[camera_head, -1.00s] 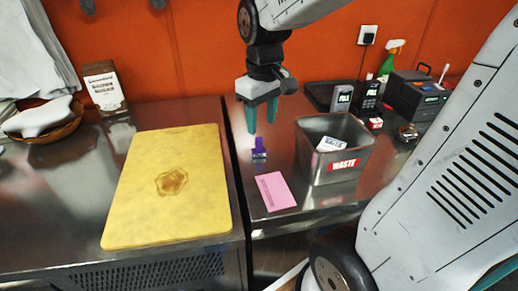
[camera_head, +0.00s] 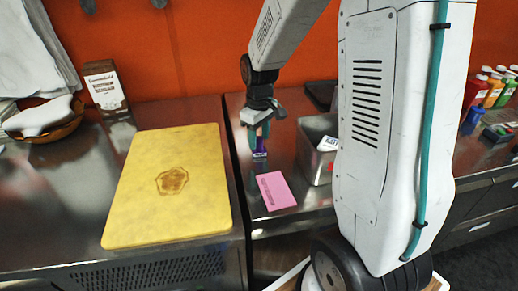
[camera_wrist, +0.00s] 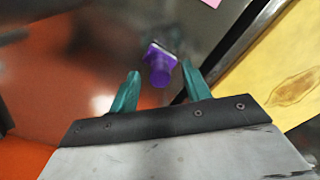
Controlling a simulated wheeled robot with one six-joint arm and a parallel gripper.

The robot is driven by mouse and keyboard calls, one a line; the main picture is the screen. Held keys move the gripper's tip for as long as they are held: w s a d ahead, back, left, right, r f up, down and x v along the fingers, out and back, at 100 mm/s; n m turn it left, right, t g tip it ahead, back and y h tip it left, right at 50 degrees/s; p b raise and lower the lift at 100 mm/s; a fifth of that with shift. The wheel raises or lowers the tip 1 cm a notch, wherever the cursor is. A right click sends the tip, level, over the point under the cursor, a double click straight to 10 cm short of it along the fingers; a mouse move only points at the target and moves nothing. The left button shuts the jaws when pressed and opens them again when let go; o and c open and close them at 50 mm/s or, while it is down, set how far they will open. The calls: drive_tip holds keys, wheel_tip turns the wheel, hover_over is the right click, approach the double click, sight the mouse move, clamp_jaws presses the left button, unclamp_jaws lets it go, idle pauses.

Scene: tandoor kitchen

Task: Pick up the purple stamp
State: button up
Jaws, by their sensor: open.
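The purple stamp (camera_head: 260,148) stands on the steel counter, just right of the gap between the two counters. In the wrist view the purple stamp (camera_wrist: 161,68) shows its rounded purple handle, with a pale edge at its base. My gripper (camera_head: 260,138) is open with teal fingers, reaching down at the stamp. In the wrist view my gripper (camera_wrist: 160,78) has one finger on each side of the stamp's handle, which sits nearer the right finger. I cannot tell whether a finger touches it.
A pink card (camera_head: 276,191) lies in front of the stamp. A metal waste bin (camera_head: 313,165) stands to the right, partly hidden by my arm. A yellow cutting board (camera_head: 140,205) lies on the left counter. Colored bottles (camera_head: 492,90) stand far right.

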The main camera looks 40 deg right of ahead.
sight(259, 138)
drive_tip(key=shift+f, duration=0.8)
clamp_jaws()
wheel_tip(259, 138, up, 10)
drive_tip(key=shift+r, duration=0.1)
drive_tip(key=c, duration=0.9)
unclamp_jaws()
drive_tip(key=shift+c, duration=0.4)
drive_tip(key=shift+o, duration=0.4)
